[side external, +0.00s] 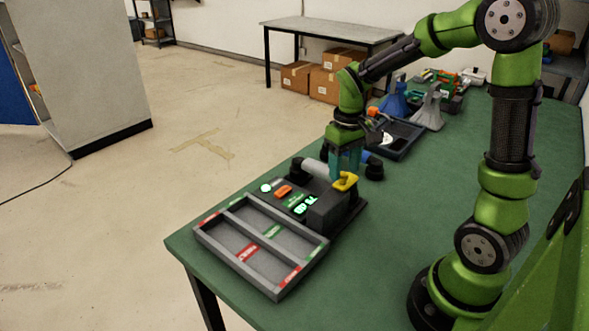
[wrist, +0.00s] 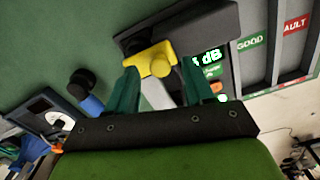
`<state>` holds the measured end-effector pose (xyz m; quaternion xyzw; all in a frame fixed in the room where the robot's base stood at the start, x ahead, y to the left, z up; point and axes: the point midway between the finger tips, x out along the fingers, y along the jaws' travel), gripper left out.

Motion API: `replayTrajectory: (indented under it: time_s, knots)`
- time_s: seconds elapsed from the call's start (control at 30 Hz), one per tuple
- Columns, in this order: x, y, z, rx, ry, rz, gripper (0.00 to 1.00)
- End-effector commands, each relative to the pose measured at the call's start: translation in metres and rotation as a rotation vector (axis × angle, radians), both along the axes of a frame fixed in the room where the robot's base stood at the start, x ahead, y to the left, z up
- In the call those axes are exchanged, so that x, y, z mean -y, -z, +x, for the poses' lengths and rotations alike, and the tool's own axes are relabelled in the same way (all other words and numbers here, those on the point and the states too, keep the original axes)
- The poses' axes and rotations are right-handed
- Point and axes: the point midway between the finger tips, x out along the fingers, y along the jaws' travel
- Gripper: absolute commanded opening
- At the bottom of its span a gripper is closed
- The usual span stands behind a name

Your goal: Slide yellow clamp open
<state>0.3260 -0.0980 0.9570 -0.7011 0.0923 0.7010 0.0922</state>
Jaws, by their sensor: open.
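The yellow clamp (side external: 345,181) sits on top of the dark test fixture (side external: 333,208), beside the lit green display. In the wrist view the yellow clamp (wrist: 152,59) shows as a bar with a rounded knob, between and just beyond my fingertips. My gripper (side external: 345,164) is right above the clamp, pointing down. Its two teal fingers (wrist: 162,75) are apart, one on each side of the clamp's knob and the grey cylinder. I cannot tell whether a finger touches the clamp.
A grey sorting tray (side external: 240,262) with red and green labels adjoins the fixture at the table's near end. A black-capped part (side external: 374,170) stands close behind the gripper. A dark bin (side external: 400,140), grey funnel-shaped piece (side external: 429,110) and blue piece (side external: 393,104) are farther back.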

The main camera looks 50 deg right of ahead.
Motion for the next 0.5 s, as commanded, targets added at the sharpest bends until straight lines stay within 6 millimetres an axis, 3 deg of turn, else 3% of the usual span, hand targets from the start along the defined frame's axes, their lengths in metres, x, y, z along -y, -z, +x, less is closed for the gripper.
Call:
replayTrajectory:
  time_s: [0.37,0.5]
  knots:
    - [-0.0001,0.0069,-0.0002,0.000,0.000,0.000,0.52]
    - [-0.0001,0.0067,-0.0002,0.000,0.000,0.000,0.32]
